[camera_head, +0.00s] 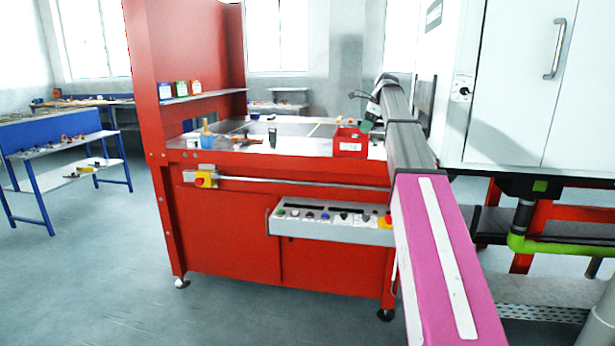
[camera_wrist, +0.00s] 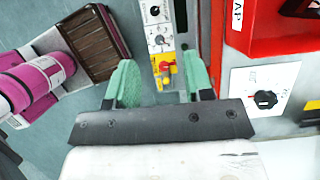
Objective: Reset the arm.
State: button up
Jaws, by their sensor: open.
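My gripper (camera_wrist: 156,88) shows in the wrist view with its two green fingers spread apart and nothing between them. In the head view my gripper (camera_head: 367,114) is at the far end of my outstretched arm, over the right side of the red machine's worktop, close to a small red bin. My pink and dark arm runs from the lower right up to it. Beyond the fingers in the wrist view lies the control panel (camera_wrist: 158,35) with a yellow and red button.
The red machine (camera_head: 330,263) carries a control panel (camera_head: 330,227) in front. The red bin (camera_head: 350,142) stands beside my gripper; it also shows in the wrist view (camera_wrist: 272,42). A white cabinet (camera_head: 510,80) is at right. A blue table (camera_head: 45,172) stands left, with open floor between.

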jog(key=s+a+f+n+h, duration=0.1)
jog(key=s+f+n, duration=0.3)
jog(key=f, duration=0.7)
jog(key=s+a+f+n, duration=0.1)
jog(key=s+f+n, duration=0.1)
jog(key=s+f, duration=0.65)
jog(key=s+a+f+n+h, duration=0.1)
jog(key=s+f+n, duration=0.15)
jog(key=f, duration=1.15)
jog(key=s+f+n+h, duration=0.2)
jog(key=s+f+n, duration=0.9)
jog(key=s+f, duration=0.7)
jog(key=s, duration=0.2)
jog(key=shift+s+a+f+n+g+h, duration=0.2)
jog(key=shift+s+f+n+g+h, duration=0.1)
jog(key=shift+s+n+g, duration=0.1)
